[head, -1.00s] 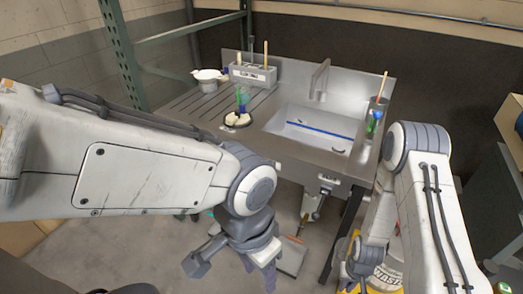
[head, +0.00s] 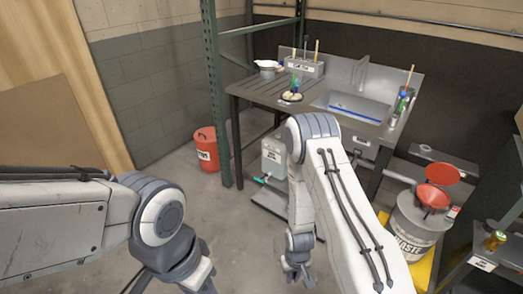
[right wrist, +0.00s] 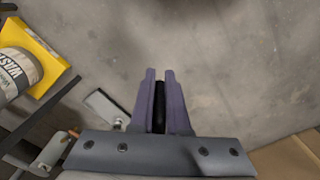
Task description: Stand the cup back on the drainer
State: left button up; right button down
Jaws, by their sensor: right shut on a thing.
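The sink unit (head: 372,118) stands ahead in the head view, with the slatted drainer (head: 250,88) on its left half. My right gripper (head: 298,280) hangs low over the floor, well in front of the sink unit. In the right wrist view the right gripper (right wrist: 160,72) is shut on a narrow dark thing (right wrist: 159,108), mostly hidden between the fingers. My left arm shows at lower left; its fingers are out of the picture.
A dish with pale pieces (head: 290,97) sits on the drainer's front. A grey holder (head: 304,68) stands behind. A waste drum (head: 412,232) with red funnel stands right. A red can (head: 206,150) and green post (head: 213,100) are left.

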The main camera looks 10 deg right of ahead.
aim_at(272, 96)
jog(key=u, duration=0.65)
jog(key=i, duration=1.05)
jog(key=u, duration=0.55)
jog(key=i, duration=1.2)
jog(key=z, duration=0.95)
jog(key=i, duration=0.75)
jog(key=z, duration=0.85)
